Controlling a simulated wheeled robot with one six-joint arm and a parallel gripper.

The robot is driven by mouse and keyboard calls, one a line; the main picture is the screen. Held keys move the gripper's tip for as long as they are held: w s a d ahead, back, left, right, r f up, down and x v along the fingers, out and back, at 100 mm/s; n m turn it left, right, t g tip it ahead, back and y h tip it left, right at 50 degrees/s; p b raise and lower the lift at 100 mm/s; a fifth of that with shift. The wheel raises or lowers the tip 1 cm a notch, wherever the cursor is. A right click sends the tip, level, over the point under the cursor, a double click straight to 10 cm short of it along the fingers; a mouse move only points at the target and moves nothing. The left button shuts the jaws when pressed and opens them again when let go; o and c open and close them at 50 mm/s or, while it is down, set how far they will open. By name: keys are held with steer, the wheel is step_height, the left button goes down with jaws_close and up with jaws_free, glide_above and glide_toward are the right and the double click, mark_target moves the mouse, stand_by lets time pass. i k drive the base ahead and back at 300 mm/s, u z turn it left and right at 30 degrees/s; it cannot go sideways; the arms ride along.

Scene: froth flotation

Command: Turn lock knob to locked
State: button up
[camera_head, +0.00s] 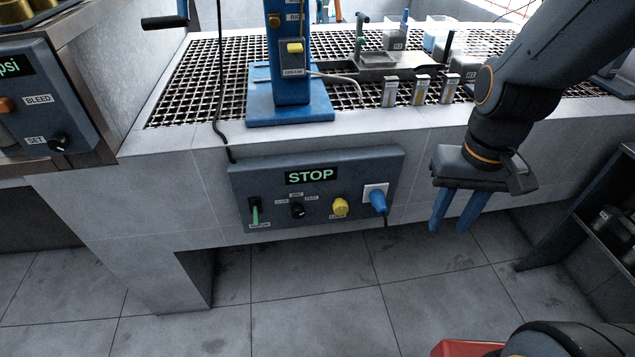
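A grey control panel (270,208) is fixed to the front face of the bench, and its display reads STOP. A round yellow knob (340,206) sits on its right half; the small label below it is too blurred to read, so I cannot confirm it is the lock knob or tell its setting. A black speed knob (297,210) is to its left. My gripper (450,230) hangs to the right of the panel, fingers pointing down, apart from the panel. Its two blue fingers are parted with nothing between them.
A blue plug (378,202) sits in a white socket right of the yellow knob, on the side toward my gripper. A green-handled switch (254,214) is at the panel's left. A blue stand (290,108) is on the grating above. The shelf rack (590,215) is at right.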

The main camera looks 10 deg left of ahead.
mark_target(340, 208)
steer(key=u, duration=0.2)
steer(key=k, duration=1)
steer(key=z, duration=0.75)
